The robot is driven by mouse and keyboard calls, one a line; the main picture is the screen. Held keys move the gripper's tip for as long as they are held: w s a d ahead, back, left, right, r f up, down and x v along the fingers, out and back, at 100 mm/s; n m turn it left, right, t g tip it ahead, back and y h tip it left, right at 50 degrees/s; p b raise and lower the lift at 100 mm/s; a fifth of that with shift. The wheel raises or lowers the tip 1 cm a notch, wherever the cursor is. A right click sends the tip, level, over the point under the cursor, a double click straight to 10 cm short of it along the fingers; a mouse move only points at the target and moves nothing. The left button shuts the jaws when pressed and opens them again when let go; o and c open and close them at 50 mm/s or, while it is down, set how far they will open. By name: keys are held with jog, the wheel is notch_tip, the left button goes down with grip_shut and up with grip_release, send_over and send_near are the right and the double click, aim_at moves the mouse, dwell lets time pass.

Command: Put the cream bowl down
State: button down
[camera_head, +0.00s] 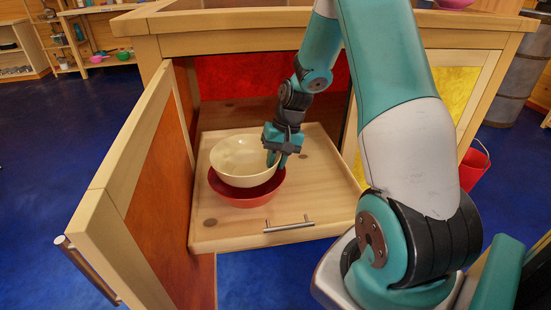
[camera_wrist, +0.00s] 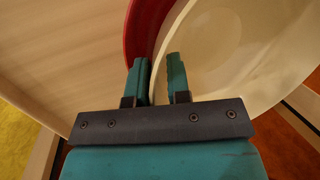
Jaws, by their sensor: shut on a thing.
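The cream bowl (camera_head: 240,158) is upright at the pulled-out wooden drawer or shelf board (camera_head: 315,190). It overlaps a red bowl (camera_head: 247,195), appearing just above or nested in it; I cannot tell if they touch. My gripper (camera_head: 275,160) is shut on the cream bowl's right rim. In the wrist view the teal fingers (camera_wrist: 162,80) straddle the rim of the cream bowl (camera_wrist: 235,50), with the red bowl (camera_wrist: 150,25) showing beyond it.
An open cabinet door (camera_head: 140,190) with a bar handle stands to the left. The board has a metal handle (camera_head: 289,225) at its front and bare room to the right of the bowls. A red bucket (camera_head: 474,165) stands on the blue floor at right.

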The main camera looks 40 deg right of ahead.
jog(key=c, duration=1.1)
grip_release()
jog(key=w+p+v, duration=0.1)
jog(key=p+v, duration=0.2)
jog(key=v, duration=1)
jog(key=s+a+r+n, duration=0.2)
jog(key=a+r+n, duration=0.1)
jog(key=a, duration=0.5)
jog(key=s+a+r+n, duration=0.1)
jog(key=a+r+n, duration=0.15)
jog(key=a, duration=0.55)
jog(key=s+a+r+n, duration=0.1)
jog(key=s+a+n, duration=0.1)
jog(key=s+a, duration=0.3)
jog(key=s+a+r+n, duration=0.1)
jog(key=s+a+n, duration=0.2)
jog(key=s+a, duration=0.2)
jog(key=s+a+r+n, duration=0.2)
jog(key=s+a+n, duration=0.1)
jog(key=s+a, duration=0.2)
jog(key=shift+s+a+g+y, duration=0.15)
jog(key=shift+s+g+y, duration=0.15)
jog(key=shift+s, duration=0.4)
